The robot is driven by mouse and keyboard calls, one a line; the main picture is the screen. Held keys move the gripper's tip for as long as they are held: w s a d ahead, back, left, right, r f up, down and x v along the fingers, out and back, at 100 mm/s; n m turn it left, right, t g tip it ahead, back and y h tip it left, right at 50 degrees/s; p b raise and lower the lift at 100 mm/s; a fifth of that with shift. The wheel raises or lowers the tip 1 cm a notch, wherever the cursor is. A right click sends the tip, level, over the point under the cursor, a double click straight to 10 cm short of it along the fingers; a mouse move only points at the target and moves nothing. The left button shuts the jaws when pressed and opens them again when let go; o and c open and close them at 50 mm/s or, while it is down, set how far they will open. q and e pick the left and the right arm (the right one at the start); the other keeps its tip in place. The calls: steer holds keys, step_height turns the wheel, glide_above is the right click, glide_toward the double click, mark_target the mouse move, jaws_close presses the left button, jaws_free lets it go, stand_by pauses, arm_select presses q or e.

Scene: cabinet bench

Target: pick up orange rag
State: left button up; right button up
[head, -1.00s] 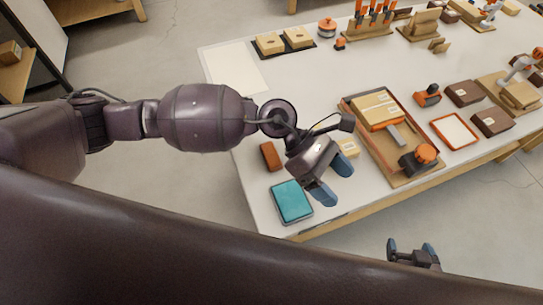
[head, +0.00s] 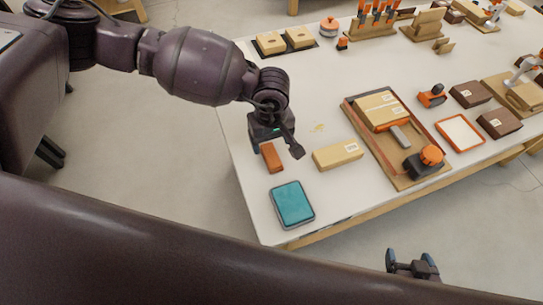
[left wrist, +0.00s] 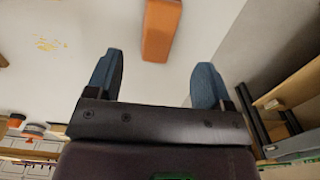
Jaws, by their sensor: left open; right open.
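The orange rag (head: 271,157) looks like a small folded orange-brown block on the white bench near its left edge. It also shows in the left wrist view (left wrist: 161,28), at the top centre. My right gripper (head: 411,260) is open and empty, off the bench's front edge.
A teal pad (head: 292,203) lies in front of the rag. A tan box (head: 338,155) is to its right, with a yellow stain (head: 319,128) behind. A wooden tray (head: 385,170) with boxes and tools stands further right.

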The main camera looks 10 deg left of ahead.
mark_target(272, 155)
arm_select(q)
steer(key=shift+w+f, duration=0.15)
steer(key=shift+f, duration=3.4)
steer(key=c, duration=1)
